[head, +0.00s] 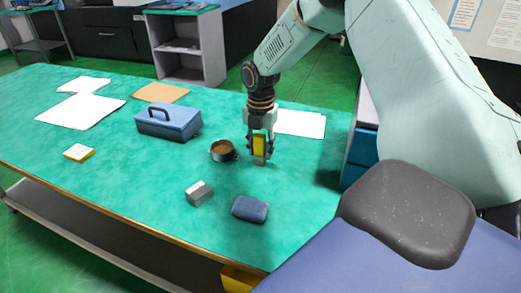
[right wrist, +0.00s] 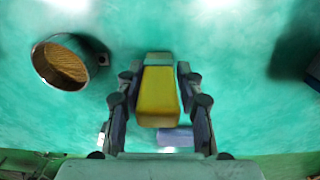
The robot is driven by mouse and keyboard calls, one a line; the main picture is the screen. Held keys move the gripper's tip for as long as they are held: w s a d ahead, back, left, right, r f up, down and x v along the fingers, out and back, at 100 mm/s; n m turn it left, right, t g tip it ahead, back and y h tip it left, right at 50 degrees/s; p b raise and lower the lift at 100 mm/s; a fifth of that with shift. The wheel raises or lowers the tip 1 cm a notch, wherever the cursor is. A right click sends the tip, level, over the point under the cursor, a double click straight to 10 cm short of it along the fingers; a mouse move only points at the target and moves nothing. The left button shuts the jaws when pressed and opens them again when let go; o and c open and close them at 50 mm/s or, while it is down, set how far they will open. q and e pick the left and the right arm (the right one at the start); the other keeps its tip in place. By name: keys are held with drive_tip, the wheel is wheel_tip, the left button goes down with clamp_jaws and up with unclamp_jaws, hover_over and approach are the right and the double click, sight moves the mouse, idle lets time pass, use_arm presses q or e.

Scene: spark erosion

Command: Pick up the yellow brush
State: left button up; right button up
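The yellow brush (head: 260,145) stands upright between the fingers of my right gripper (head: 261,156), over the green table right of the round cup. In the right wrist view the yellow brush (right wrist: 158,95) fills the space between the two fingertips (right wrist: 158,72), which lie along its sides. The right gripper looks shut on it. A pale end of the brush shows beyond the yellow part. I cannot tell whether its lower end touches the table. My left gripper is not in view.
A dark cup (head: 223,151) stands close left of the brush. A blue toolbox (head: 168,122), a grey block (head: 199,193), a blue pad (head: 250,208), a yellow-and-white block (head: 79,153) and papers (head: 80,111) lie on the green table (head: 120,190). The left front is mostly clear.

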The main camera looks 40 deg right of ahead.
drive_tip(key=shift+a+r, duration=0.1)
drive_tip(key=shift+a, duration=0.1)
drive_tip(key=c, duration=0.4)
drive_tip(key=shift+d, duration=0.1)
clamp_jaws()
drive_tip(key=shift+d, duration=0.1)
drive_tip(key=shift+r, duration=0.15)
wheel_tip(320, 180, up, 10)
drive_tip(key=shift+f+p, duration=0.15)
drive_tip(key=shift+p, duration=0.95)
